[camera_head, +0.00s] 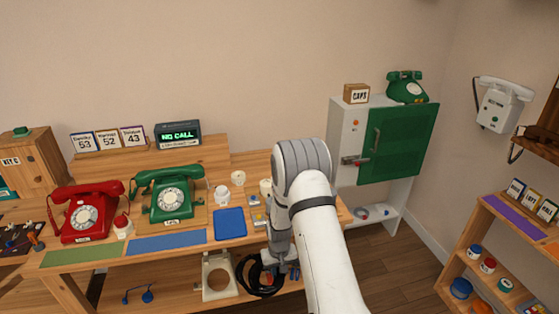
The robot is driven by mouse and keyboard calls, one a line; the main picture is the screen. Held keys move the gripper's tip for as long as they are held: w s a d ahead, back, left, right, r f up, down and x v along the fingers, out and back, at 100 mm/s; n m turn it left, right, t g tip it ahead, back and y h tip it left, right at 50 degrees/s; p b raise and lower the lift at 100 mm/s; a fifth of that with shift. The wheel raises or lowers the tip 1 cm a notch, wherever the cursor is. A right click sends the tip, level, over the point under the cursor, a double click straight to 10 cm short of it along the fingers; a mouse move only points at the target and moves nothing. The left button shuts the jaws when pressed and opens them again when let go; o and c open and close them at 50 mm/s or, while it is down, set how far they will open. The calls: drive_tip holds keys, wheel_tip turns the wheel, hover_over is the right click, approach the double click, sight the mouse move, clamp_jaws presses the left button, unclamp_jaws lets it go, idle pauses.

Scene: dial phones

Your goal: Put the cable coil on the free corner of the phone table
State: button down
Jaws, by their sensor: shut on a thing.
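The black cable coil (247,281) hangs or lies at the front of the wooden phone table, level with its lower shelf. My gripper (277,274) points down at the coil's right side and is shut on it; my arm hides part of the coil and the fingertips. I cannot tell whether the coil touches the shelf. The phone table (75,284) holds a red dial phone (86,212) and a green dial phone (167,196). My arm covers part of the table's right end.
A blue pad (229,223), white cups (221,195) and a NO CALL display (178,135) are on the table. A beige frame (217,277) is left of the coil. A white cabinet (345,133) with a green door stands right. Open floor lies between it and the right shelf (471,249).

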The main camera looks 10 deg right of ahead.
wheel_tip(320, 180, up, 8)
drive_tip(key=p, duration=0.5)
drive_tip(key=shift+f+p, duration=0.2)
drive_tip(key=shift+p, duration=0.1)
drive_tip(key=d+r+m, duration=0.7)
drive_tip(key=d+r, duration=0.1)
drive_tip(key=r, duration=0.4)
drive_tip(key=w+d+r+m, duration=0.1)
drive_tip(key=d+r+m, duration=0.6)
drive_tip(key=r, duration=0.4)
drive_tip(key=shift+d+r, duration=0.35)
drive_tip(key=shift+d, duration=0.45)
